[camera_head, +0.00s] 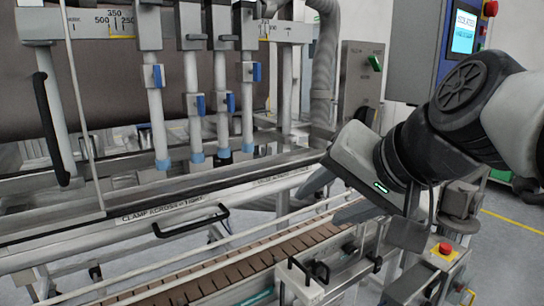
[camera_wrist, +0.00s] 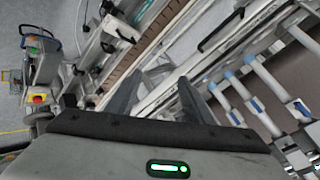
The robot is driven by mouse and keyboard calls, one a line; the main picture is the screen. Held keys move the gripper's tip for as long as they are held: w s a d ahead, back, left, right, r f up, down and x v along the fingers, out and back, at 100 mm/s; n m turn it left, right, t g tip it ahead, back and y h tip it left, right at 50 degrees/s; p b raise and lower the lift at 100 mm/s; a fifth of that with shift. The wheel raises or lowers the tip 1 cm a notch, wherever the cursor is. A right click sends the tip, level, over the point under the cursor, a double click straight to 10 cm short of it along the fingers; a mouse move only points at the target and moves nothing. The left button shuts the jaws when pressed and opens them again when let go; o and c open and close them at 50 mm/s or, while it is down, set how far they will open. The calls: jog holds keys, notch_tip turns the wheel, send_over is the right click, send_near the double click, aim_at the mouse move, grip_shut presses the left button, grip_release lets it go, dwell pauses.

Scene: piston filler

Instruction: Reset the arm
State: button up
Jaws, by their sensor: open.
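My gripper (camera_head: 332,197) is at the right of the head view, above the conveyor's right part and in front of the filler's clamp rail. Its two grey fingers point left and stand apart, with nothing between them. In the wrist view my gripper (camera_wrist: 160,97) also shows its fingers spread, with the rail and conveyor beyond. My arm comes in from the right edge of the head view. The fingers look clear of the machine, but their exact distance from the rail cannot be told.
Several filling nozzles with blue valve handles (camera_head: 158,76) hang at the back left. The slatted conveyor (camera_head: 215,272) runs along the front. A red emergency button (camera_head: 445,249) stands at the lower right. A control panel with a lit screen (camera_head: 463,32) and a grey switch box (camera_head: 358,80) stand behind my arm.

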jog(key=s+d+f+n+g+h+p, duration=0.2)
jog(key=s+d+f+n+g+h, duration=0.25)
jog(key=s+f, duration=0.6)
notch_tip(320, 180, up, 17)
jog(key=w+d+t+p, duration=0.1)
jog(key=w+p, duration=0.1)
jog(key=p, duration=1.6)
jog(key=shift+p, duration=0.4)
